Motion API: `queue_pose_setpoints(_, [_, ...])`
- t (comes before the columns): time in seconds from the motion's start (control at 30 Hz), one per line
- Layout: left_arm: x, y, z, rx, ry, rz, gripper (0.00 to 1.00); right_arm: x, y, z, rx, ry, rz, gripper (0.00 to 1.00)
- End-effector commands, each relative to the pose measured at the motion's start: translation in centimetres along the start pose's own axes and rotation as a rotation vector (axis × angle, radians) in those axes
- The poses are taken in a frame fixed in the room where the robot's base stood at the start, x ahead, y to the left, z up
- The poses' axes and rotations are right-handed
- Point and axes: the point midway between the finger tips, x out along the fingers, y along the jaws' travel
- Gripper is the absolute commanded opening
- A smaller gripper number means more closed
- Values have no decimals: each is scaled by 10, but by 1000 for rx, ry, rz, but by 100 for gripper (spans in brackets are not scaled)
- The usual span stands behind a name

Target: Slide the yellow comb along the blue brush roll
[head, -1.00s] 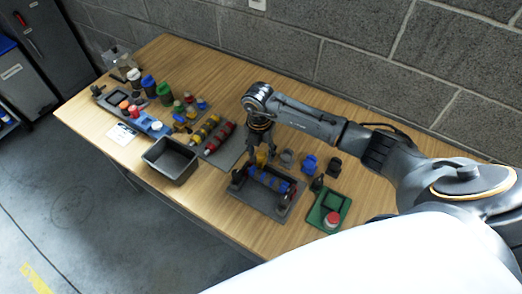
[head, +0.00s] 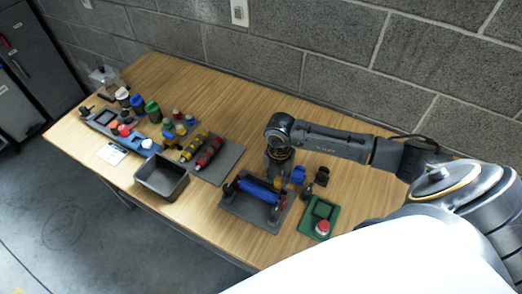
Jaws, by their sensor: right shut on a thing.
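The blue brush roll (head: 258,190) lies across a dark grey holder (head: 247,211) on the table, slanting down to the right. My right gripper (head: 278,170) points down behind the right part of the roll. It is shut on the yellow comb (head: 278,183), of which only a small yellow patch shows below the fingers. The comb is close to the roll's right half; I cannot tell whether it touches the bristles. My left gripper is out of view.
A green tray (head: 310,226) with a red button (head: 322,228) stands right of the holder. A blue part (head: 298,175) and a black part (head: 322,176) stand behind it. A grey bin (head: 160,178) and a pad with red (head: 209,152) and yellow rolls are left.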

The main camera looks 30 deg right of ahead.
Motion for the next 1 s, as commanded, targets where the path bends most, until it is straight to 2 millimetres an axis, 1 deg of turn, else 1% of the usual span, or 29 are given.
queue_pose_setpoints(0.03, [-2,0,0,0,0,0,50,-1,-7,0,0,-1,-2,0])
queue_pose_setpoints(0.1, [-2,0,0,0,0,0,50,0,-11,-1,0,-1,-2,0])
queue_pose_setpoints(0.4, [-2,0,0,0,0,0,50,0,-11,-2,0,0,0,0])
queue_pose_setpoints(0.43, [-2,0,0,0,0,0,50,0,-11,-2,0,0,0,33])
queue_pose_setpoints(0.47, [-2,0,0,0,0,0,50,0,-11,-2,0,0,0,39])
queue_pose_setpoints(0.5, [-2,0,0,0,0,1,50,0,-11,-2,0,0,1,47])
queue_pose_setpoints(0.53, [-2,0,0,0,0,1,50,0,-11,-2,0,0,1,50])
queue_pose_setpoints(0.73, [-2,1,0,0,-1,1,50,0,-11,-2,0,0,1,50])
queue_pose_setpoints(0.83, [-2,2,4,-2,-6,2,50,-1,-10,-2,0,-1,2,50])
queue_pose_setpoints(0.93, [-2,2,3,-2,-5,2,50,-9,-10,-1,-1,-1,4,50])
queue_pose_setpoints(1.0, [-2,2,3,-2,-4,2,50,-19,-10,0,0,-3,5,50])
